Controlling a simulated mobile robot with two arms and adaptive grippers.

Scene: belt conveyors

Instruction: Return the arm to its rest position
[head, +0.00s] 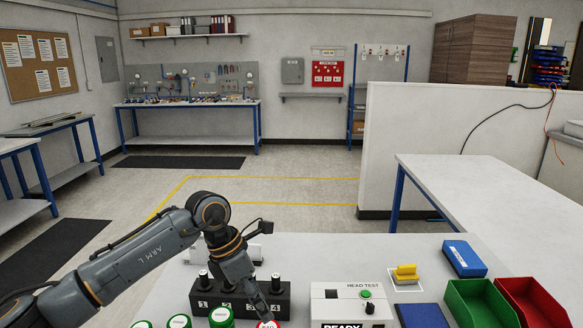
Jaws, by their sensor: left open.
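My left arm reaches in from the left over the near worktable, bent at the elbow and pointing down. My left gripper (265,306) is at the front of the table, in front of the black numbered block (200,301). It is open, and I see nothing held in it. A round red-and-white piece (268,324) shows just below it at the bottom edge, partly cut off. I cannot tell whether the gripper touches it. My right gripper is out of view.
Green-capped round parts (221,317) stand left of the gripper. The white HEAD TEST box (352,308) is close on its right. Further right are a yellow piece (406,273), a blue box (464,258), a green bin (481,303) and a red bin (533,303).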

